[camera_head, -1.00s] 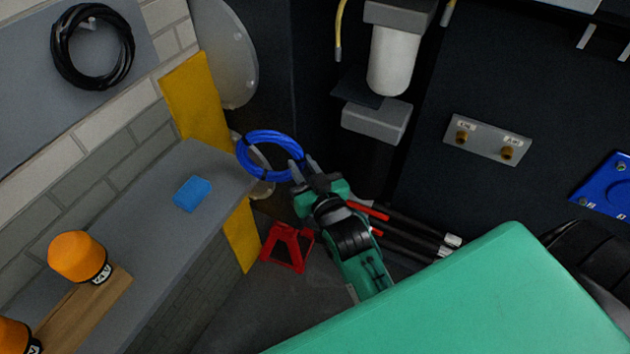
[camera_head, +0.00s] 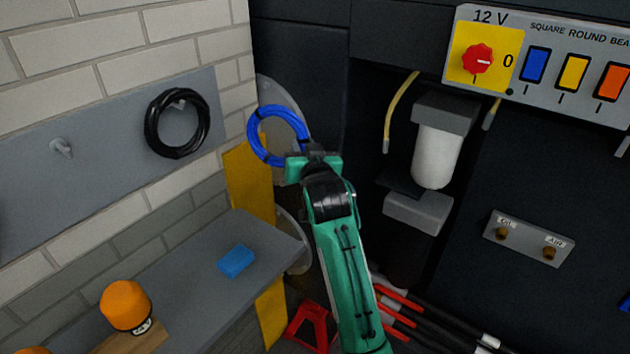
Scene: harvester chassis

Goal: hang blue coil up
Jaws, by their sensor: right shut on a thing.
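The blue coil (camera_head: 265,150) is a ring of blue hose with dark ties, held up in front of the round grey plate by the wall corner. My right gripper (camera_head: 304,152) is shut on the coil's right lower side; its fingertips are partly hidden. A bare hook (camera_head: 62,147) sticks out of the grey wall board (camera_head: 110,135) at the left. A black coil (camera_head: 151,137) hangs on another hook on the same board. The blue coil is apart from the board, to the right of it. My left gripper is not in view.
A grey shelf (camera_head: 195,285) below the board holds a blue block (camera_head: 237,261) and an orange beacon (camera_head: 126,305) on a wooden piece. A yellow panel (camera_head: 248,185) and a red stand (camera_head: 311,325) are near the corner. The space before the board is clear.

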